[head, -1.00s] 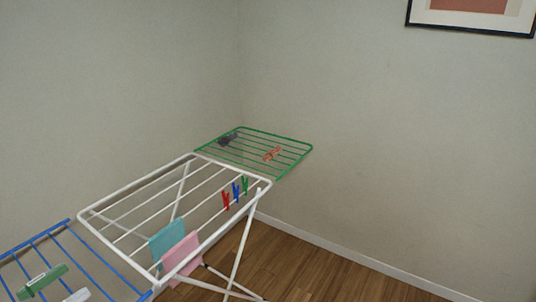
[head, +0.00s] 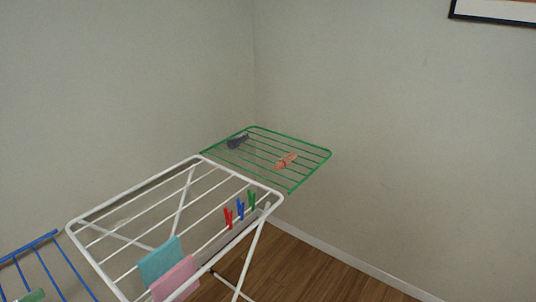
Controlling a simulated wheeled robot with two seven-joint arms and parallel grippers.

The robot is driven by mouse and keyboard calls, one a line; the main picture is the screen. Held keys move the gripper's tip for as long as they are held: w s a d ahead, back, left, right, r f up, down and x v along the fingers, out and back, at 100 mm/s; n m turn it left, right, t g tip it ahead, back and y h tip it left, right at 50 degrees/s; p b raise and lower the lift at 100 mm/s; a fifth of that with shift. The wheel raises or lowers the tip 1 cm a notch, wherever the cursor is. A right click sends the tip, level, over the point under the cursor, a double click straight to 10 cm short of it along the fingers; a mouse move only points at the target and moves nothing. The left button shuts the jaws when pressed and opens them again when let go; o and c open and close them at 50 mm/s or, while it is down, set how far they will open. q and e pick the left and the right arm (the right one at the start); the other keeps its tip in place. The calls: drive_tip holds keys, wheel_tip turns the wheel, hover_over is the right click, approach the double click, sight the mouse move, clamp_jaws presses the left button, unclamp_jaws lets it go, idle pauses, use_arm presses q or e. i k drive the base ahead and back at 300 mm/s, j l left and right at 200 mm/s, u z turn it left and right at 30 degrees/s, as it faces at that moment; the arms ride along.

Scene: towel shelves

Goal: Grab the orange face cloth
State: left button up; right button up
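A small orange cloth (head: 287,160) lies on the green wire wing (head: 322,168) at the far end of the drying rack, right of a dark grey cloth (head: 237,142). It looks rolled or folded, and its details are too small to tell. Neither of my grippers is in the head view.
The white rack frame (head: 133,187) carries a teal cloth (head: 160,260), a pink cloth (head: 176,280) and red (head: 228,217), blue (head: 240,208) and green (head: 252,200) pegs. A blue wing (head: 42,240) with a green item (head: 30,296) is lower left. Walls stand behind; wood floor (head: 300,270) is clear at right.

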sight(283, 163)
drive_tip(key=i+l+u, duration=0.75)
drive_tip(key=i, duration=0.25)
drive_tip(key=l, duration=0.1)
